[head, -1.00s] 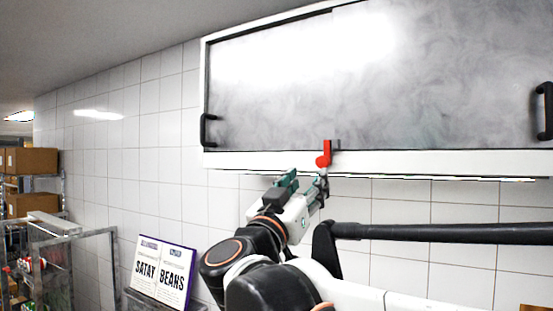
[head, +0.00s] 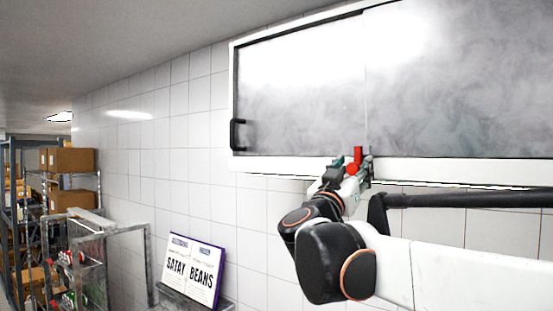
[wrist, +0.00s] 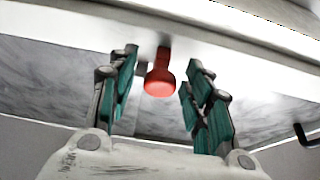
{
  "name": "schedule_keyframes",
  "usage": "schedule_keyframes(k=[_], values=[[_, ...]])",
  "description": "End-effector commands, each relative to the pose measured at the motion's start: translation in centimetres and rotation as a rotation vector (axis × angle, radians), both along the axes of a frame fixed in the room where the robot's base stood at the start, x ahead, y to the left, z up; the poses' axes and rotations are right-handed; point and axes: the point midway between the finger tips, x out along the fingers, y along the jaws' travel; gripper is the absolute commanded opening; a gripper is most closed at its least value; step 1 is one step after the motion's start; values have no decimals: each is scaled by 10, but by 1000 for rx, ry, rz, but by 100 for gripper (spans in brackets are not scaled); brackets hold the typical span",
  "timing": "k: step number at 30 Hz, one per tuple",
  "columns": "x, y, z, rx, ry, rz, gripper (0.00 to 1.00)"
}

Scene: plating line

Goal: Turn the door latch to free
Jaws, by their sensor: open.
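The red door latch (head: 355,161) sits on the lower frame of the wall cabinet, where the two sliding doors (head: 300,100) meet. Its tab points up and its round knob is at the bottom. In the wrist view the red latch (wrist: 159,76) shows between my fingers, with clear space on both sides. My gripper (head: 350,172) is open just below and around the latch, fingers pointing up at it. In the wrist view my gripper (wrist: 158,95) has its teal pads apart and holds nothing. Whether a pad touches the latch I cannot tell.
A black door handle (head: 237,134) is at the cabinet's left end. Shelves with cardboard boxes (head: 70,160) are at the far left. The tiled wall (head: 195,140) under the cabinet is mostly clear.

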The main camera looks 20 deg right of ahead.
Motion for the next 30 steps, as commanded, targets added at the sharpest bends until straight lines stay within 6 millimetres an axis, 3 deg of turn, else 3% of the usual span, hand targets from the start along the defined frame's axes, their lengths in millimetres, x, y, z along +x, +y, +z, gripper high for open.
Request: schedule_keyframes(k=[1, 6, 7, 20, 30], values=[[0, 0, 0, 0, 0, 0, 41], [0, 0, 0, 0, 0, 0, 3], [0, 0, 0, 0, 0, 0, 1], [-1, 0, 0, -39, 49, 0, 0], [-1, 0, 0, -195, 250, 0, 0]])
